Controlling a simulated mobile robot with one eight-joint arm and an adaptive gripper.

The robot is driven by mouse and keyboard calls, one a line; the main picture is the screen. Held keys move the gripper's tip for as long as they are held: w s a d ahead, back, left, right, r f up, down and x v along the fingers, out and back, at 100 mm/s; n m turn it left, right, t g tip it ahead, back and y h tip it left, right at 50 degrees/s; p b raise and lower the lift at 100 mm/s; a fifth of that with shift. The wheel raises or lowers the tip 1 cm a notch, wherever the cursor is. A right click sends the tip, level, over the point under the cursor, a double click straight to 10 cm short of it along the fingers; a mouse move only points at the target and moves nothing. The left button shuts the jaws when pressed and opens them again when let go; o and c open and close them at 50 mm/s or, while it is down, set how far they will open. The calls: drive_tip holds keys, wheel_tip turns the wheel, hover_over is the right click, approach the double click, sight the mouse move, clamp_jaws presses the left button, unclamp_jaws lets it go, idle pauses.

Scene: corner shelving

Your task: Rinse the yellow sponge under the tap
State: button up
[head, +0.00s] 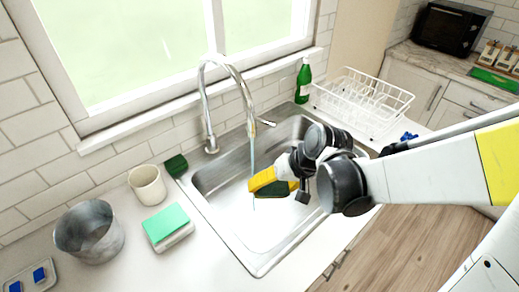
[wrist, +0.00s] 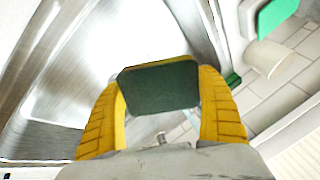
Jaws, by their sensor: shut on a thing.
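My gripper (head: 272,184) is over the sink basin, its two yellow ridged fingers closed on the sides of a block-shaped sponge. In the wrist view the sponge shows a dark green face (wrist: 159,88) between the fingertips. In the head view yellow and dark green show at the gripper's end; I cannot clearly tell sponge yellow from finger yellow there. The chrome tap (head: 207,105) arches over the sink (head: 221,174). A thin water stream (head: 252,147) falls from its spout down to the sponge end of the gripper, and a trace shows below.
Left of the sink stand a dark green sponge (head: 176,165), a cream cup (head: 147,185), a teal-topped sponge (head: 167,222) and a metal pot (head: 89,233). A green bottle (head: 303,81) and white dish rack (head: 393,97) stand behind and right.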

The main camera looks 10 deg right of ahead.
sight(271, 194)
drive_tip(key=s+r+p, duration=0.3)
drive_tip(key=s, duration=0.1)
drive_tip(key=shift+d+r+p, duration=0.25)
drive_tip(key=shift+p, duration=0.05)
drive_tip(key=shift+s+r, duration=0.25)
drive_tip(key=shift+s, duration=0.2)
drive_tip(key=w+d+f+b, duration=0.6)
drive_tip(key=d+f, duration=0.3)
drive_tip(key=f, duration=0.2)
drive_tip(key=shift+w+f, duration=0.4)
drive_tip(key=shift+w, duration=0.3)
